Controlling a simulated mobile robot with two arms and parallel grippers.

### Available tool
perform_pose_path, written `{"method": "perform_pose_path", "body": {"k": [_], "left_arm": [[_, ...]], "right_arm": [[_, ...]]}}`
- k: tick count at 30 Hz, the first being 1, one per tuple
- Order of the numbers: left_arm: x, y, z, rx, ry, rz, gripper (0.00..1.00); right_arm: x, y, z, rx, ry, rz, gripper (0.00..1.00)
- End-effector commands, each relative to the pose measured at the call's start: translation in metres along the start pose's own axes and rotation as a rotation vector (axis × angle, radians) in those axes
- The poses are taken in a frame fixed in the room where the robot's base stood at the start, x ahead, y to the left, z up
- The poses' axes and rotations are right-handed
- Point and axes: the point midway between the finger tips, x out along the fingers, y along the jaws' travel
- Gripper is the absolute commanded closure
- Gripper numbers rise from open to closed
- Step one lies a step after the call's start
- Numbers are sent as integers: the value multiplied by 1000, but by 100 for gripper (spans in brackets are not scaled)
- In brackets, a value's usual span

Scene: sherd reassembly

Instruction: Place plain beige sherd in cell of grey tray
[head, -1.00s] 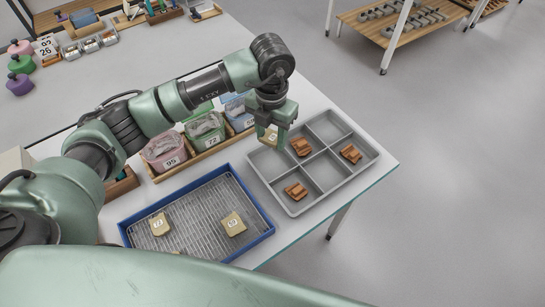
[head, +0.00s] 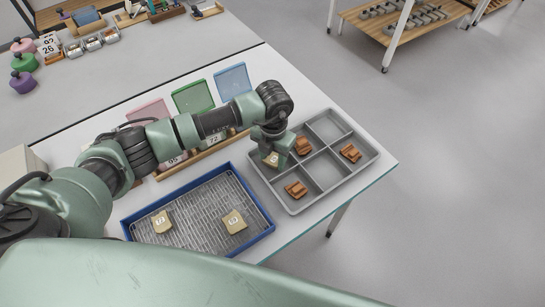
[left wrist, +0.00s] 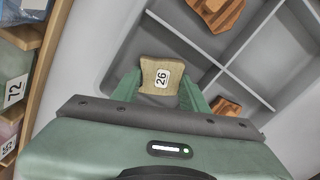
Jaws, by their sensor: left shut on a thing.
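My left gripper (head: 276,152) is shut on a beige sherd (head: 271,160) marked with a white label. In the left wrist view the held sherd (left wrist: 160,74) reads 26 and sits between the two green fingers. The gripper is over the left corner cell of the grey tray (head: 375,160). Whether the sherd touches the cell floor is hard to tell. Orange-brown sherds lie in three other cells: one beside the gripper (head: 303,146), one at the right (head: 350,153) and one at the near side (head: 296,189). My right gripper is not in view.
A blue tray (head: 262,236) with a wire rack holds two labelled beige sherds, one at left (head: 162,222) and one at right (head: 234,222). Two grey tray cells look empty.

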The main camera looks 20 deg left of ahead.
Motion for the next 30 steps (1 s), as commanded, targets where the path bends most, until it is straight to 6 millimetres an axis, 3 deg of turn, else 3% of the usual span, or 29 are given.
{"method": "perform_pose_path", "body": {"k": [3, 4, 6, 19, 30], "left_arm": [[4, 0, 0, 0, 0, 0, 96], [3, 0, 0, 0, 0, 0, 51], [3, 0, 0, 0, 0, 0, 34], [-6, 0, 1, 0, -1, 0, 34], [-80, 0, 1, 0, -6, 1, 34]], "right_arm": [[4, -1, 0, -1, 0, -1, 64], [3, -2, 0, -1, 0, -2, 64], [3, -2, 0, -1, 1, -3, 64], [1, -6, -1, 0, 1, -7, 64], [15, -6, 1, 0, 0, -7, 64]]}}
